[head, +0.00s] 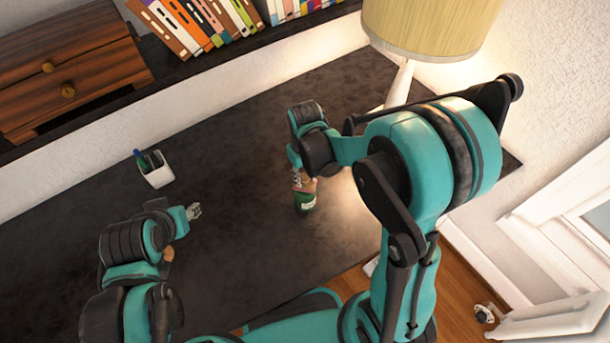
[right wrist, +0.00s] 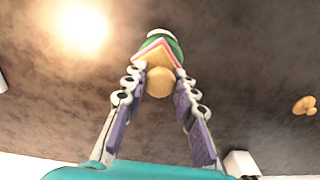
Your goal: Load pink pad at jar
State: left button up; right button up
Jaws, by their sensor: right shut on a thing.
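A green jar (head: 305,204) with a pale label stands on the dark tabletop. In the right wrist view the jar (right wrist: 174,46) shows just beyond the fingertips, partly covered. My right gripper (right wrist: 160,78) is shut on the pink pad (right wrist: 150,47), which has a round tan knob between the fingertips. The pad lies over the jar in that view; whether they touch, I cannot tell. In the head view my right gripper (head: 299,179) is directly above the jar and hides most of the pad. My left gripper (head: 194,211) is left of the jar, its jaws too small to judge.
A white pen cup (head: 157,177) stands at the left back. A tan knobbed thing (right wrist: 305,105) lies on the table, partly hidden by my left arm in the head view (head: 168,254). A lamp (head: 400,84) stands behind my right arm. The middle tabletop is clear.

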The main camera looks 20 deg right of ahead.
aim_at(305, 177)
jog(key=shift+f+b, duration=0.6)
jog(key=shift+b, duration=0.05)
dwell(1.8)
jog(key=shift+r, duration=0.1)
jog(key=shift+r+p, duration=0.45)
notch_tip(305, 177, up, 6)
jog(key=p, duration=0.4)
dwell(0.3)
